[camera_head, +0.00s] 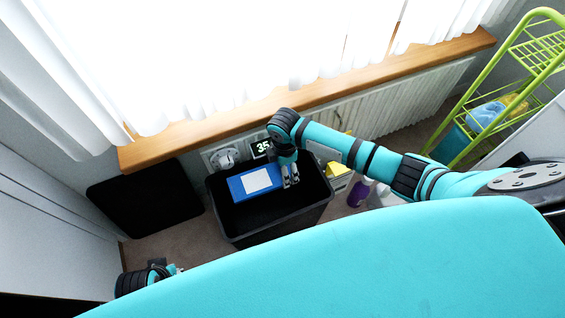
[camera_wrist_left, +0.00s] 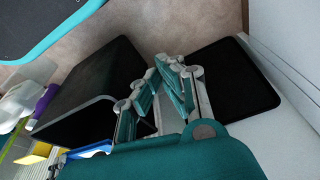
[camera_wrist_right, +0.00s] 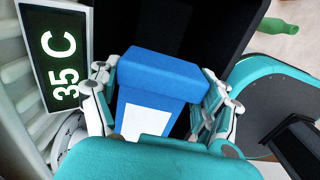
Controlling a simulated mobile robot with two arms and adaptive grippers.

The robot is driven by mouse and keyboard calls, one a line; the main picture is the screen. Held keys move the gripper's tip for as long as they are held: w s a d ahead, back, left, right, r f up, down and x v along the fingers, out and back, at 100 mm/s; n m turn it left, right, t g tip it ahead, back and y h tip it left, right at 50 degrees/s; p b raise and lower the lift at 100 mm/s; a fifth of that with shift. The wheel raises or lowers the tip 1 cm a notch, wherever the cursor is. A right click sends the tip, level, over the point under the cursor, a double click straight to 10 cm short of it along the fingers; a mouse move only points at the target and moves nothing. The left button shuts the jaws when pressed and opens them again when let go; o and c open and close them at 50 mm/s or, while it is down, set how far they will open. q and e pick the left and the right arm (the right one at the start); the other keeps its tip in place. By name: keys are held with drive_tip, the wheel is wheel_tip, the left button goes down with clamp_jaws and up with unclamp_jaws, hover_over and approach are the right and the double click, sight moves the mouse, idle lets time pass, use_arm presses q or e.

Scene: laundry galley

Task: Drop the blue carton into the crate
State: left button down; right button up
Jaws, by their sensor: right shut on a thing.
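The blue carton (camera_head: 237,190) with a white label is in my right gripper (camera_head: 290,181). In the right wrist view the carton (camera_wrist_right: 165,70) sits between both fingers (camera_wrist_right: 160,90). The crate (camera_head: 240,238) is a black open bin on the floor below the window. The carton is over its opening; how high above the crate floor I cannot tell. In the left wrist view the crate (camera_wrist_left: 85,90) shows at left, beside my left gripper (camera_wrist_left: 168,63), whose fingertips are together and empty. In the head view the left gripper is mostly hidden behind my teal body.
A display reading 35 C (camera_wrist_right: 57,55) and a radiator (camera_head: 395,112) are behind the crate. A black panel (camera_head: 145,200) lies left of it. A purple bottle (camera_head: 358,193) and a yellow item (camera_head: 340,168) stand to the right. A green rack (camera_head: 470,130) is at far right.

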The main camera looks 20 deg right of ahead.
use_arm(q)
drive_tip(key=w+b+v, duration=0.1)
drive_tip(key=b+v, duration=0.2)
drive_tip(key=v, duration=0.7)
use_arm(e)
wheel_tip(320, 180, down, 3)
drive_tip(key=shift+r, duration=0.1)
use_arm(q)
drive_tip(key=w+d+t+h+b, duration=0.1)
drive_tip(key=w+d+t+b, duration=0.1)
drive_tip(key=w, duration=0.4)
drive_tip(key=shift+w+t+b, duration=0.4)
drive_tip(key=shift+t+b, duration=0.05)
drive_tip(key=shift+t, duration=0.75)
use_arm(e)
drive_tip(key=shift+f, duration=1.4)
drive_tip(key=o, duration=1.1)
drive_tip(key=shift+o, duration=0.2)
drive_tip(key=shift+r, duration=0.15)
wheel_tip(320, 180, up, 12)
drive_tip(key=shift+f, duration=0.1)
